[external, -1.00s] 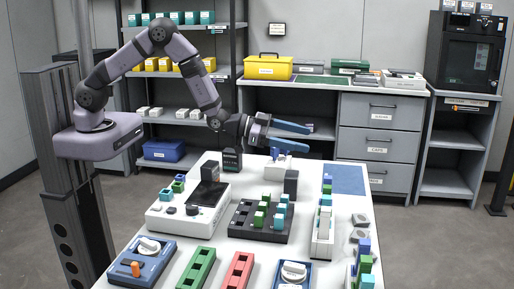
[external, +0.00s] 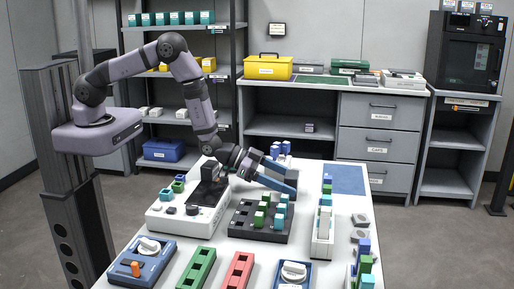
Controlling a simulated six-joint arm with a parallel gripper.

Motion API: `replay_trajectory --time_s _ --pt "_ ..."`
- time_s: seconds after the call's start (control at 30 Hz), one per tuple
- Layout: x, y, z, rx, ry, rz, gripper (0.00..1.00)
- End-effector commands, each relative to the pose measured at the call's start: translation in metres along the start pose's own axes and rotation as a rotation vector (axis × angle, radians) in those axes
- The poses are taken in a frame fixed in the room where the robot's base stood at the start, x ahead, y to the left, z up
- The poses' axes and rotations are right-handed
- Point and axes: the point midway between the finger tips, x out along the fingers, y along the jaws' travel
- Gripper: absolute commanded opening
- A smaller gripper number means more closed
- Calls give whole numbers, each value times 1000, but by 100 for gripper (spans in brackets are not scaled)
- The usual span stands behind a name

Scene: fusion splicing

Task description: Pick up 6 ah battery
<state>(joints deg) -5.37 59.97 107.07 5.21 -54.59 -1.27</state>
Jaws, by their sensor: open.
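My gripper (external: 295,183) is low over the back of the white table, with its two blue fingers spread apart and pointing right. A dark upright block (external: 291,180) stands at the fingertips, partly covered by them. It may be the 6 ah battery, but its label cannot be read. I cannot tell whether the fingers touch it. The spot behind my wrist, where another dark block with a green-marked base stood, is now covered by my arm.
A white device with a dark screen (external: 167,221) stands left of a black tray (external: 246,230) with green and cyan blocks. A white narrow rack (external: 322,240) stands to the right.

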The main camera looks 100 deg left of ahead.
Motion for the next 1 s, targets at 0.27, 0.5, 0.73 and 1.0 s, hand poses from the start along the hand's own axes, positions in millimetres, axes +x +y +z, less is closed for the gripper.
replay_trajectory --time_s 0.27,0.5,0.73,1.0 --pt "13 0 -2 0 -1 0 70" --pt "37 -1 -3 0 1 0 70" --pt "50 -1 -2 0 -1 0 70" --pt "52 -1 -2 0 -1 0 70"
